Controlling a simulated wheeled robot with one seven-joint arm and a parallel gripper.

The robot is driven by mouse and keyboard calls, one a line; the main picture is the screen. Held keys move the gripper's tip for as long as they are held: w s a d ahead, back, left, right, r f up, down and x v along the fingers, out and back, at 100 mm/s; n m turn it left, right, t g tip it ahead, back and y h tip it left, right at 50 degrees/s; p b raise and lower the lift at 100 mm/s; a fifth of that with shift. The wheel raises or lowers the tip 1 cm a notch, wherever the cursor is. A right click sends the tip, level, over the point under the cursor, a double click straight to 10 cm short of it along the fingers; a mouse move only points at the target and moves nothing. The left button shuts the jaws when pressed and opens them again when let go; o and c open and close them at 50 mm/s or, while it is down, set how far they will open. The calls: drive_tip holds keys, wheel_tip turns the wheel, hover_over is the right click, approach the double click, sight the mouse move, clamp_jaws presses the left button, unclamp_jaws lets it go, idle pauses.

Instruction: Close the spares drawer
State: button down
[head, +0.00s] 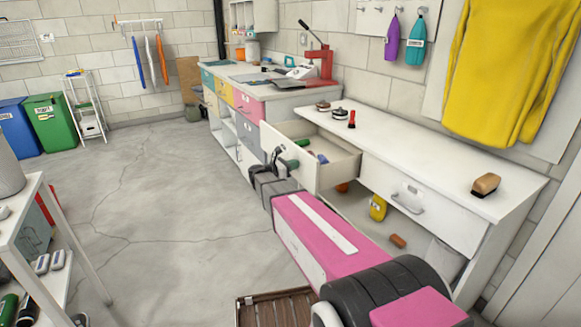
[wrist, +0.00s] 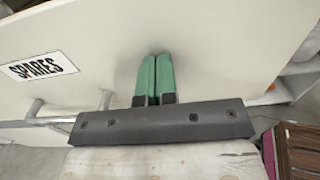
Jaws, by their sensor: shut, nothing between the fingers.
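The spares drawer (head: 338,168) is white and stands pulled out from the white bench, with a few small items inside. Its front carries a SPARES label (wrist: 38,67) in the wrist view. A metal bar handle (wrist: 65,118) shows there beside and partly behind my gripper. My gripper (head: 289,163) is at the outer face of the drawer front. In the wrist view its two green fingers (wrist: 155,62) are together and empty, pointing at the white front panel. I cannot tell whether the fingertips touch it. The handle is not gripped.
A closed drawer (head: 420,200) sits to the right in the same bench. The bench top (head: 400,150) holds brushes and small tools. A yellow container (head: 378,208) lies on the shelf below. A wooden crate (head: 275,308) is at the lower front. Open floor (head: 170,210) lies left.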

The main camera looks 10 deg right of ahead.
drive_tip(key=x, duration=2.5)
drive_tip(key=shift+a+f, duration=0.1)
drive_tip(key=shift+w, duration=0.1)
